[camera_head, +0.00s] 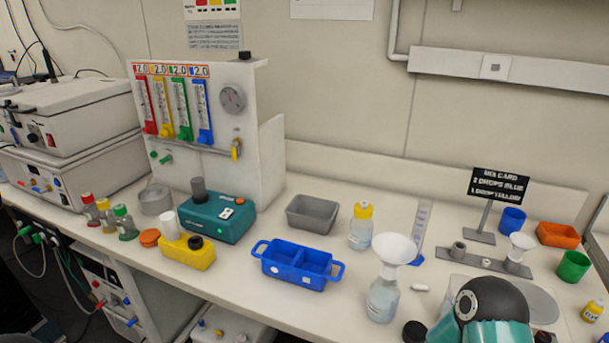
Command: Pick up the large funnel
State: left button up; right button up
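The large funnel (395,249) is white and sits upright in the neck of a clear bottle (382,301) near the front of the bench, right of centre. Its wide mouth faces up and its stem goes down into the bottle. A smaller white funnel (521,242) stands further right in a grey holder (480,262). A black and teal rounded part, probably of my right arm, shows at the bottom right, close to the bottle. No gripper fingers are visible on either side.
A blue two-part tray (262,262) and a yellow-capped bottle (361,232) stand left of the funnel. A graduated cylinder (421,229) stands behind it. A small white piece (420,287) and a black cap (414,331) lie close by. A sign (497,186) stands behind right.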

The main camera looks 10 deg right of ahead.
aim_at(395, 249)
jog(key=u, duration=1.5)
jog(key=i, duration=0.1)
jog(key=z, duration=2.95)
jog(key=k, duration=0.5)
jog(key=u, duration=0.25)
jog(key=i, duration=0.45)
jog(key=u, duration=0.15)
